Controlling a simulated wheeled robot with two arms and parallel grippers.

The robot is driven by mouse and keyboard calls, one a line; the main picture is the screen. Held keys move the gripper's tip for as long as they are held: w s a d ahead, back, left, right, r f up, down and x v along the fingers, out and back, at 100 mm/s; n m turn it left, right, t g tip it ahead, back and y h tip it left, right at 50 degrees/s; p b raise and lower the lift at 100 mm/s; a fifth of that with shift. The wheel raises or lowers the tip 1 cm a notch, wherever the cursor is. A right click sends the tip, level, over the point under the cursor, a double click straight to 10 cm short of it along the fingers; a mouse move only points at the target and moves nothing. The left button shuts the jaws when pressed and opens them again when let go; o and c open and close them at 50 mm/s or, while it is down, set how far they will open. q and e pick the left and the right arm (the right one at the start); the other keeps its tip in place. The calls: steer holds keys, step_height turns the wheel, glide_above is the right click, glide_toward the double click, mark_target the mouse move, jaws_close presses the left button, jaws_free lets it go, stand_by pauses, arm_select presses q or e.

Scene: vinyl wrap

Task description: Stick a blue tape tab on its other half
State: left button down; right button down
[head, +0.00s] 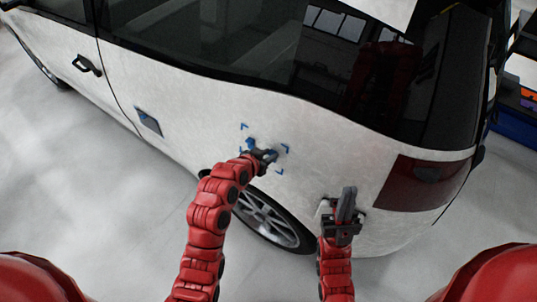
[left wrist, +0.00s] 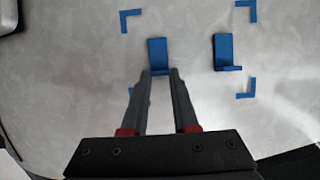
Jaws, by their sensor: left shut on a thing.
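In the left wrist view, a blue tape tab (left wrist: 157,50) stands between my left gripper's fingertips (left wrist: 160,74), with its lower end at them. The gripper is shut on it, in front of the white car panel. The other blue tab half (left wrist: 224,48) is on the panel to the right, with a clear gap between the two. In the head view my left gripper (head: 266,155) is at the car's side above the rear wheel and hides much of both tabs. My right gripper (head: 345,205) is near the rear bumper, pointing up; its finger gap is unclear.
Blue corner marks (left wrist: 246,10) frame the tabs on the car panel (head: 210,108). A blue-edged dark square (head: 148,121) is further left. The rear wheel (head: 270,222) is below, the red tail light (head: 425,182) at right. The floor at left is clear.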

arm_select(q)
steer(key=shift+b, duration=0.35)
stand_by(0.9)
stand_by(0.3)
steer(key=c, duration=0.6)
jaws_free()
steer(key=shift+s+a+r, duration=0.15)
steer(key=shift+s, duration=0.05)
steer(key=p+v, duration=0.9)
steer(key=v, duration=0.7)
steer(key=shift+s+r, duration=0.2)
steer(key=shift+r, duration=0.1)
